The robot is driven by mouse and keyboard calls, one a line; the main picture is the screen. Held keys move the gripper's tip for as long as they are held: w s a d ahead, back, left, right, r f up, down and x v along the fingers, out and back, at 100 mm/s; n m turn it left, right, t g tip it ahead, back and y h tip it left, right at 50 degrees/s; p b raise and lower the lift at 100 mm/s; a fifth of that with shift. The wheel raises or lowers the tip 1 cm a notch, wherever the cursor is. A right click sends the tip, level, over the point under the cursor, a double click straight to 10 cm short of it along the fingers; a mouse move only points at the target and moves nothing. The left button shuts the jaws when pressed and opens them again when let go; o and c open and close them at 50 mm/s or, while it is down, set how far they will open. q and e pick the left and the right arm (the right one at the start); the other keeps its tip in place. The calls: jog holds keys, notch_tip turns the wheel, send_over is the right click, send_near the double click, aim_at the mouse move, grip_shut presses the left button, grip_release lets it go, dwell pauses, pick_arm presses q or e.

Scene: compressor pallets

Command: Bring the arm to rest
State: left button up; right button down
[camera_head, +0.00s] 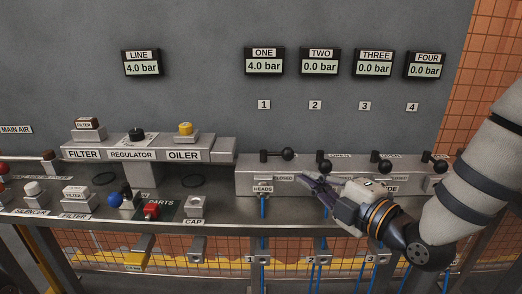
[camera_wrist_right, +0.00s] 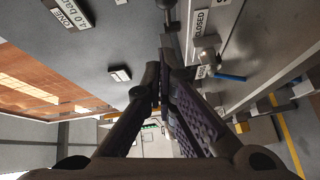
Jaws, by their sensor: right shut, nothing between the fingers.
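My right arm (camera_head: 475,180) comes in from the right in the head view. My right gripper (camera_head: 308,184) is shut and empty, in front of the grey valve block (camera_head: 245,178), between the first and second valves. In the right wrist view its two dark fingers meet at the tips (camera_wrist_right: 160,80). The first valve handle (camera_head: 277,154) lies sideways with its knob to the right. The second handle (camera_head: 324,164), third handle (camera_head: 381,164) and fourth handle (camera_head: 436,162) stand along the block. My left gripper is not in view.
Displays LINE (camera_head: 142,67) and ONE (camera_head: 264,64) read 4.0 bar; TWO (camera_head: 320,64), THREE (camera_head: 374,65) and FOUR (camera_head: 425,66) read 0.0 bar. The filter-regulator-oiler unit (camera_head: 150,147) and loose parts stand left. Blue hoses (camera_head: 263,208) hang below the valves.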

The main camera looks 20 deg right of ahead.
jog(key=s+a+f+m+g+h+p, duration=0.15)
jog(key=s+f+m+g, duration=0.4)
jog(key=s+f, duration=0.55)
jog(key=s+f+m+g+h, duration=0.2)
jog(key=s+f+m+g, duration=0.5)
jog(key=f, duration=0.7)
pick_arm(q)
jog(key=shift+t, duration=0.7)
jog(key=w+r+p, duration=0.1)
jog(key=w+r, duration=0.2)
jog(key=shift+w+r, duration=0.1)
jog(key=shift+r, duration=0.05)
pick_arm(e)
jog(key=s+f+m+g+h, duration=0.1)
jog(key=s+f+m+g, duration=0.1)
jog(key=s, duration=1.1)
jog(key=s+f+m+g+h, duration=0.1)
jog(key=s+f+m+g, duration=0.2)
jog(key=s, duration=1)
jog(key=d+m+g, duration=0.1)
jog(key=m, duration=0.1)
jog(key=shift+f+m, duration=0.2)
jog(key=shift+m, duration=0.15)
